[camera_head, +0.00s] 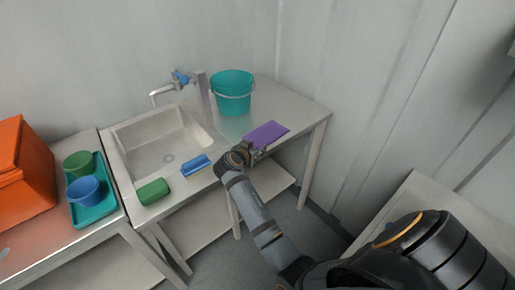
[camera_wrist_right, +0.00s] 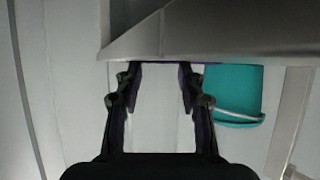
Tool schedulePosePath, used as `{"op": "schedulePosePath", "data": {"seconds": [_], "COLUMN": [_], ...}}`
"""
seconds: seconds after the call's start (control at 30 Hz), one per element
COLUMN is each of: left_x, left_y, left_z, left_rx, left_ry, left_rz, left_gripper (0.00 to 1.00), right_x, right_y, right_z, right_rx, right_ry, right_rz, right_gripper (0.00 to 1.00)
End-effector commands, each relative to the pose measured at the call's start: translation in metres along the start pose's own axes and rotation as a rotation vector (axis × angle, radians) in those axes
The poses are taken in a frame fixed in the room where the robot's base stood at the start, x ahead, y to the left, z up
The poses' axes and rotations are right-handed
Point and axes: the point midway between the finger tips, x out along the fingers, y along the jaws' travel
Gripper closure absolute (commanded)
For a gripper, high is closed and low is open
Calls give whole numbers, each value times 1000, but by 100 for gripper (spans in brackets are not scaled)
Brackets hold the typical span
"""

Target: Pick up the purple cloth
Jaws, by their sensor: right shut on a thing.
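The purple cloth (camera_head: 267,134) lies flat at the front edge of the counter, right of the sink, in the head view. My right gripper (camera_head: 256,150) is at the cloth's near edge and shut on it. In the right wrist view the two fingers of this gripper (camera_wrist_right: 158,72) stand apart, with thin purple strips showing beside the fingertips. The grip itself is dark and partly hidden there. My left gripper is not in view.
A teal bucket (camera_head: 232,92) stands behind the cloth; it also shows in the right wrist view (camera_wrist_right: 233,92). A blue sponge (camera_head: 196,165) and a green sponge (camera_head: 152,191) lie along the sink (camera_head: 120,137) front. A tap (camera_head: 200,95) rises behind.

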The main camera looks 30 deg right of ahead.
Motion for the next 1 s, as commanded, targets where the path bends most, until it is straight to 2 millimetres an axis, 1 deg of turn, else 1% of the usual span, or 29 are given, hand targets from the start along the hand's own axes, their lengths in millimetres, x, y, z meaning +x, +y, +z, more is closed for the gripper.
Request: {"op": "schedulePosePath", "data": {"seconds": [0.03, 0.43, 0.77, 0.87, 0.97, 1.0], "left_x": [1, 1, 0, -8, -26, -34], "left_y": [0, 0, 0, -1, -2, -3], "left_z": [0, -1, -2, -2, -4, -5], "left_rx": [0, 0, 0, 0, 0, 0], "left_ry": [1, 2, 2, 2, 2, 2], "left_rz": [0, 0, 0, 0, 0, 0], "left_gripper": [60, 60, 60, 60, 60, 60], "right_x": [1, 1, 0, -4, -14, -19], "right_y": [-1, -1, -1, -1, -1, -1], "right_z": [6, 8, 8, -1, -22, -32], "right_rx": [-1, -1, -3, -2, -1, -1], "right_ry": [-11, -15, -17, -17, -14, -13], "right_rz": [-3, -4, -3, -3, -4, -4], "right_gripper": [73, 100, 100, 100, 100, 100]}}
